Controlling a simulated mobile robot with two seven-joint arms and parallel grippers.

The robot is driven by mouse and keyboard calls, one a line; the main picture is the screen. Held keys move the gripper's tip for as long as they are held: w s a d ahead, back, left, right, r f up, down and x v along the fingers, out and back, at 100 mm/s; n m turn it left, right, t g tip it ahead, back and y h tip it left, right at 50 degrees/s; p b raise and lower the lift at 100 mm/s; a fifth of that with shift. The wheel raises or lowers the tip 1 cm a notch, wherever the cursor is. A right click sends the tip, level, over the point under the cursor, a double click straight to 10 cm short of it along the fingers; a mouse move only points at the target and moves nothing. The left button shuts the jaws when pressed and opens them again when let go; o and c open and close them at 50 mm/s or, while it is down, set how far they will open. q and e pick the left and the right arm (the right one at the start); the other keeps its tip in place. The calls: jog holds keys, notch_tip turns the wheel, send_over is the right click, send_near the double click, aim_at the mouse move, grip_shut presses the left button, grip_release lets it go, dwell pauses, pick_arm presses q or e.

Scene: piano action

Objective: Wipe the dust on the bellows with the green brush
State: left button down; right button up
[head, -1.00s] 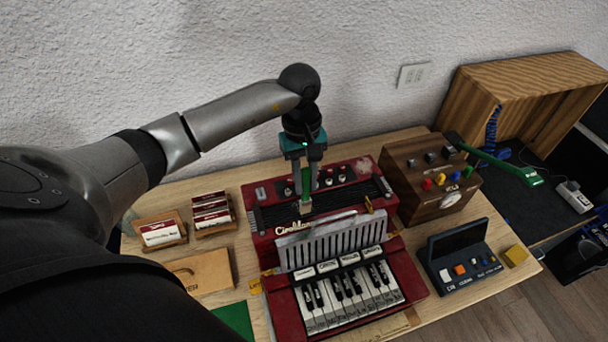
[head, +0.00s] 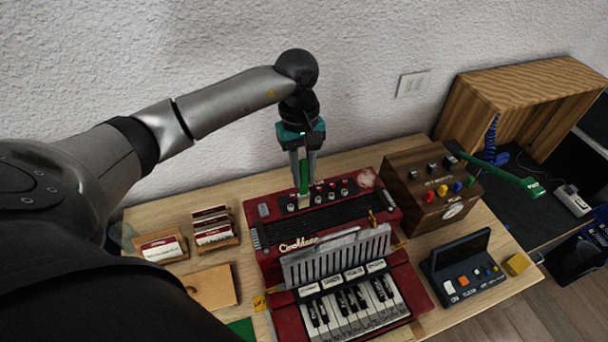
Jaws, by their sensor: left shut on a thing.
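The green brush (head: 303,178) is upright between the fingers of my left gripper (head: 305,168), which is shut on it. The brush's lower end is over the back part of the red accordion-like instrument (head: 275,272), by its row of knobs. I cannot tell whether it touches. The black ribbed bellows (head: 325,220) lie in front of the brush, between the knobs and the metal grille. A pale dusty-looking patch (head: 366,178) shows on the red top at the back right, right of the brush. My right gripper is not in view.
A black button panel (head: 462,268) and yellow block (head: 517,264) are front right. Card holders (head: 163,249) stand left. The textured wall is close behind.

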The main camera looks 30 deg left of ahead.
aim_at(304, 159)
pick_arm(q)
jog(key=shift+r+p, duration=0.85)
jog(key=shift+r, duration=0.95)
